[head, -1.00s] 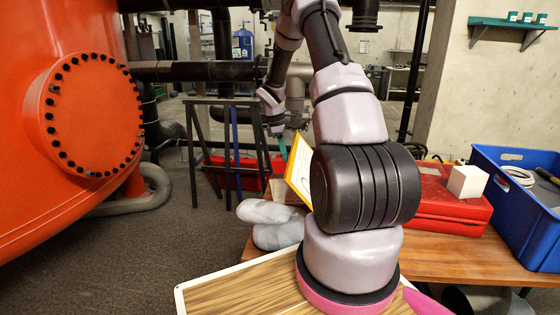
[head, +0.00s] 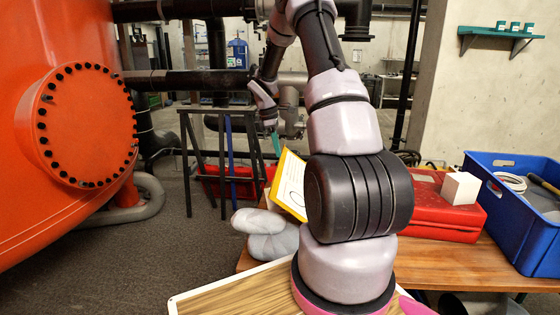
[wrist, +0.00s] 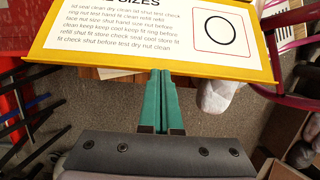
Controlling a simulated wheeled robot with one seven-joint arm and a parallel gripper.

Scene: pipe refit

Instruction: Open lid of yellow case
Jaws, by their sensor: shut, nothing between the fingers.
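The yellow case shows as a yellow-edged panel, its lid (head: 289,185), with a white printed sheet on its face. In the head view the lid stands tilted up, left of my black arm joint. The rest of the case is hidden behind my arm. In the wrist view the lid (wrist: 150,45) spans the top, with lettering and a black ring on it. My gripper (head: 276,143) has green fingers and is shut and empty, just above the lid's upper left edge. In the wrist view its fingertips (wrist: 164,72) meet the lid's yellow edge; I cannot tell whether they touch it.
A red case (head: 436,216) with a white block (head: 461,188) on it stands on the wooden table (head: 470,262). A blue crate (head: 525,215) is at the right. A dark trestle frame (head: 222,150) stands behind.

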